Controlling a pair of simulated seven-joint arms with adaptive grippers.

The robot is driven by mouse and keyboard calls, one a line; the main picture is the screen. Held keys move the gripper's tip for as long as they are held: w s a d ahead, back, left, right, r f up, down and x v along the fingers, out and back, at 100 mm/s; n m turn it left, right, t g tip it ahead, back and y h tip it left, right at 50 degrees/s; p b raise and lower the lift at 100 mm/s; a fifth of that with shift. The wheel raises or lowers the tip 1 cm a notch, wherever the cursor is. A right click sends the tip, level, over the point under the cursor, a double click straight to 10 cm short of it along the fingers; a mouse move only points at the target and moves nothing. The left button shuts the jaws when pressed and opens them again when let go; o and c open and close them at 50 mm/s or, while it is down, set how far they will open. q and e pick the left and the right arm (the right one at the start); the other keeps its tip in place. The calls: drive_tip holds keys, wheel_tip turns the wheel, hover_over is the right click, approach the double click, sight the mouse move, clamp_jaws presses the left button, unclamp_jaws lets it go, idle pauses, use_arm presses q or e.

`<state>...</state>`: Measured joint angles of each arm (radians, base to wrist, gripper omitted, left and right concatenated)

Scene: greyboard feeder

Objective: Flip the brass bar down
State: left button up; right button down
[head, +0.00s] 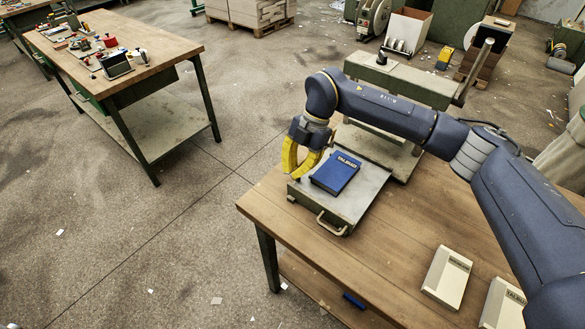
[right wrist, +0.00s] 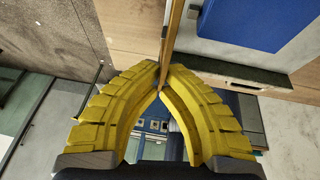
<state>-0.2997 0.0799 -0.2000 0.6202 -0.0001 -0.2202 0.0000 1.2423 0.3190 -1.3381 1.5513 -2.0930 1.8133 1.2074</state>
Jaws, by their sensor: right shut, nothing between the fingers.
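A thin brass-coloured strip, which looks like the brass bar (right wrist: 173,35), runs upright in the right wrist view, seen nearly edge-on. Its lower end meets the place where my right fingertips come together; I cannot tell whether they touch it. My right gripper (head: 297,173) has yellow fingers, is shut and empty, and is at the left edge of the feeder's grey bed (head: 352,200). Its fingertips also show in the right wrist view (right wrist: 163,76). In the head view I cannot make out the bar; the gripper may hide it. My left gripper is not in view.
A blue book (head: 335,173) lies on the feeder bed, beside my right gripper. A metal handle (head: 331,225) sticks out at the front. Two pale boxes (head: 447,277) lie on the wooden table (head: 375,262) at front right. Another workbench (head: 150,48) stands apart at far left.

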drive_tip(key=shift+s+d+f+n+t+y, duration=0.1)
drive_tip(key=shift+s+d+n+t+y, duration=0.15)
drive_tip(key=shift+t+y, duration=0.35)
drive_tip(key=shift+s+d+f+n+t+y, duration=0.15)
drive_tip(key=shift+d+t+y, duration=0.15)
drive_tip(key=shift+y, duration=0.8)
drive_tip(key=c, duration=2.1)
unclamp_jaws()
drive_tip(key=o, duration=0.5)
drive_tip(key=shift+r, duration=0.2)
drive_tip(key=v, duration=1.1)
drive_tip(key=shift+d+r, duration=0.2)
drive_tip(key=shift+r, duration=0.1)
